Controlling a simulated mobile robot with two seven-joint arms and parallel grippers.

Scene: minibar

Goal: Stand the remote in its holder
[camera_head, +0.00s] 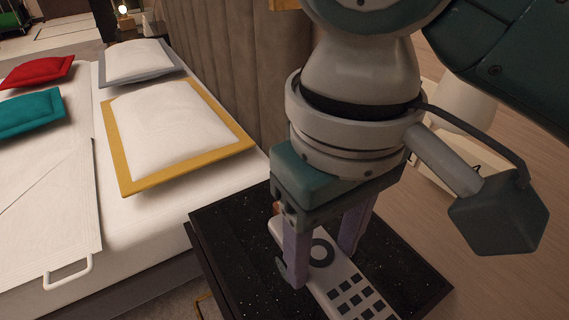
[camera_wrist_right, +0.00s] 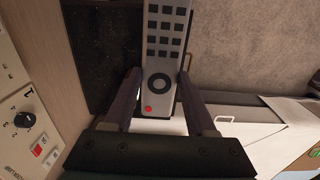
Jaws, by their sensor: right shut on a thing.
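The remote (camera_head: 349,287) is a long pale grey-white bar with dark square buttons and a dark ring. It also shows in the right wrist view (camera_wrist_right: 167,28), with a red button near its end. My right gripper (camera_head: 322,258) is shut on the remote, one finger on each long side near the ring end. The remote is over the black speckled top of a small table (camera_head: 225,232); I cannot tell whether it touches the top. I cannot make out the holder in either view. My left gripper is not in view.
A bed (camera_head: 190,215) with a yellow-edged pillow (camera_head: 170,130) stands left of the table. A padded headboard (camera_head: 240,60) rises behind it. A pale appliance with a dark knob (camera_wrist_right: 23,120) is at the left of the wrist view. Bare table top shows around the remote.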

